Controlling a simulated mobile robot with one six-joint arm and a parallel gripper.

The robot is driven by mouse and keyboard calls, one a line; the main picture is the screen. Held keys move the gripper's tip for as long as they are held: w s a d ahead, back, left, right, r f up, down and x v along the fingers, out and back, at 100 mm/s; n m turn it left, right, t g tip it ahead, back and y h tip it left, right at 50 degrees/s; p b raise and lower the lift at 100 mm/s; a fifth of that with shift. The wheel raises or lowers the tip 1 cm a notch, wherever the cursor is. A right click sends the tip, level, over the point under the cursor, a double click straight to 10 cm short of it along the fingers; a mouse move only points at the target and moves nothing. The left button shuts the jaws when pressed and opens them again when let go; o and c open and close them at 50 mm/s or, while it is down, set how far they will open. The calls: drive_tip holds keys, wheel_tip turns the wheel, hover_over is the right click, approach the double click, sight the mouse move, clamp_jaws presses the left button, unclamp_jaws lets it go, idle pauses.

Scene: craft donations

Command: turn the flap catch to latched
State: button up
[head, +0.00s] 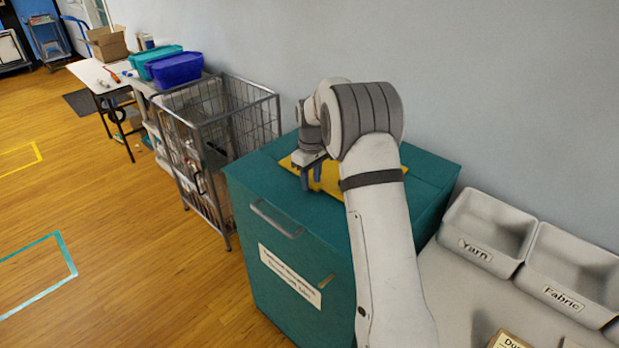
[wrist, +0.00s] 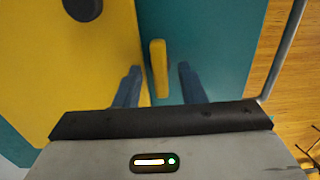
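The teal donation bin (head: 258,177) has a yellow flap (head: 331,180) on its top, partly hidden by my arm. In the wrist view the yellow flap (wrist: 75,75) fills the left side. The flap catch (wrist: 159,70) is a small yellow bar on the teal top, beside the flap's edge and roughly in line with it. My gripper (head: 311,180) is over the bin top, pointing down. In the wrist view my gripper (wrist: 160,73) is open, with one finger on each side of the catch and gaps visible. I cannot tell the fingers' height relative to it. The head view does not show the catch clearly.
A black knob (wrist: 83,5) stands on the flap. A grey handle (head: 276,219) and a white label (head: 290,274) are on the bin's front. A wire cart (head: 205,130) stands left; Yarn (head: 486,232) and Fabric (head: 570,275) trays are right. A wall stands behind.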

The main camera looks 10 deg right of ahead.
drive_tip(key=shift+f, duration=0.1)
clamp_jaws()
idle(0.3)
drive_tip(key=shift+m, duration=0.4)
drive_tip(key=m, duration=0.3)
drive_tip(key=shift+m+b, duration=0.3)
drive_tip(key=m, duration=0.4)
drive_tip(key=shift+m, duration=0.3)
drive_tip(key=m, duration=0.4)
drive_tip(key=shift+b, duration=0.3)
drive_tip(key=shift+m, duration=2.5)
